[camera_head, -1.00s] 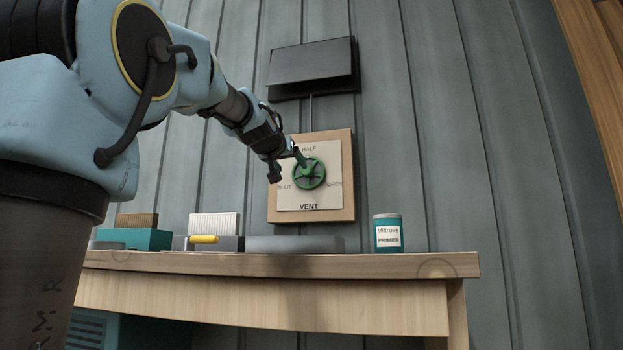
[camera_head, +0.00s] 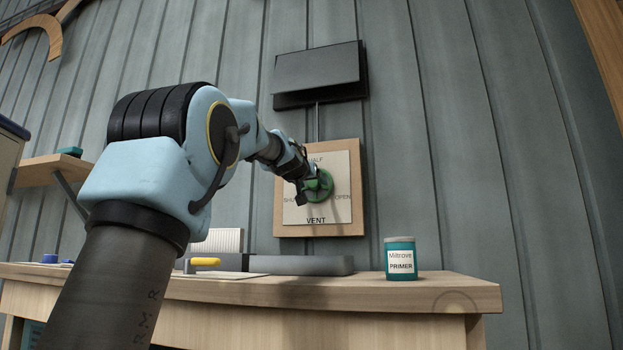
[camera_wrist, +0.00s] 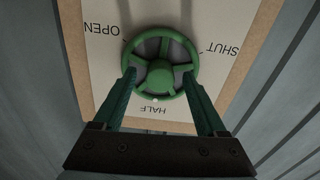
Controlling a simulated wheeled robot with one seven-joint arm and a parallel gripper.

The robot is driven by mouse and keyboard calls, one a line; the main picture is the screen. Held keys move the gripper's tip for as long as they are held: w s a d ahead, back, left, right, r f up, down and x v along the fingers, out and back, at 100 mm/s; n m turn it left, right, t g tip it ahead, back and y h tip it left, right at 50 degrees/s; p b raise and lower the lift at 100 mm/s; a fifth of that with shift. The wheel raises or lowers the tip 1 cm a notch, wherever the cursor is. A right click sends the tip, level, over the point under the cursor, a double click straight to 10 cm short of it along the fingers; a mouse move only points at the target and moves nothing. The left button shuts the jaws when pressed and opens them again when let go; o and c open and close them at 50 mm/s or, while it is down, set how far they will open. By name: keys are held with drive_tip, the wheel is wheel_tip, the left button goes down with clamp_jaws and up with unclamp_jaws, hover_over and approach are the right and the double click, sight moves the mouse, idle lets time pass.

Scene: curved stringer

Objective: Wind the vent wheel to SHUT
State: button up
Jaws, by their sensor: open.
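The green vent wheel (camera_head: 320,186) has spokes and sits on a pale VENT plate (camera_head: 333,210) on the wall. The plate reads SHUT at left, HALF at top and OPEN at right. The wrist view shows the wheel (camera_wrist: 160,76) and plate upside down, with a small pale spot on the rim on the HALF side. My gripper (camera_wrist: 159,78) is open, its two fingers at either side of the wheel's near rim. I cannot tell whether they touch it. In the head view my gripper (camera_head: 311,186) hides the wheel's left part.
The plate's wooden backing board (camera_head: 278,215) hangs above a workbench (camera_head: 400,292). A teal primer can (camera_head: 400,260) stands at the bench's right. A grey bar (camera_head: 300,265) and a yellow-handled tool (camera_head: 205,262) lie on it. A dark box (camera_head: 318,75) is mounted above.

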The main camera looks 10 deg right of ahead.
drive_tip(key=shift+w, duration=0.1)
drive_tip(key=shift+c, duration=0.2)
clamp_jaws()
idle(0.5)
